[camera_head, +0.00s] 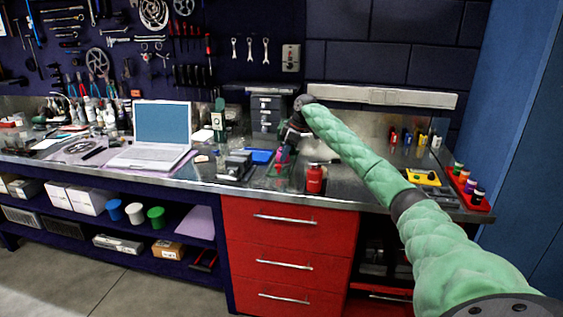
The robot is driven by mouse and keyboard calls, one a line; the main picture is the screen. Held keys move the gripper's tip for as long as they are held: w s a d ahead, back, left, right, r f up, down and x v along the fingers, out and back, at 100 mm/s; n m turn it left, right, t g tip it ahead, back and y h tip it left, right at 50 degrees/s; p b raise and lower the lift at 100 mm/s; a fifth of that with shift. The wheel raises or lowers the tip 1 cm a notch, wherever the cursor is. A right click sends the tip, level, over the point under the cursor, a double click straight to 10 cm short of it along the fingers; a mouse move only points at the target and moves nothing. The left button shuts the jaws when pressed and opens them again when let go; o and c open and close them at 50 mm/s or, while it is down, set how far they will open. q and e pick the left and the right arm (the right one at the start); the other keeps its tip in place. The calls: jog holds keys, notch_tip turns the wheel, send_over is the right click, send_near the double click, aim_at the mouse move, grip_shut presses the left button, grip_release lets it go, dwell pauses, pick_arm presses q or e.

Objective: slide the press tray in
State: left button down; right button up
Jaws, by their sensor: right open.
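My right arm reaches in from the right over the bench, in a green padded sleeve. Its gripper (284,150) is small and partly hidden, low over the bench near a pink-and-green item. It is open, and I see nothing held in it. A dark grey device (235,165) stands on the bench just left of the gripper. I cannot tell for sure which of these is the press tray. My left gripper is not in view.
A red bottle (316,179) stands near the front edge, right of the gripper. A grey drawer unit (266,114) stands behind. An open laptop (158,133) is at left. A red rack (469,188) of small bottles and a yellow item (423,177) are at right.

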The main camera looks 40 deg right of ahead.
jog(key=shift+v, duration=1.65)
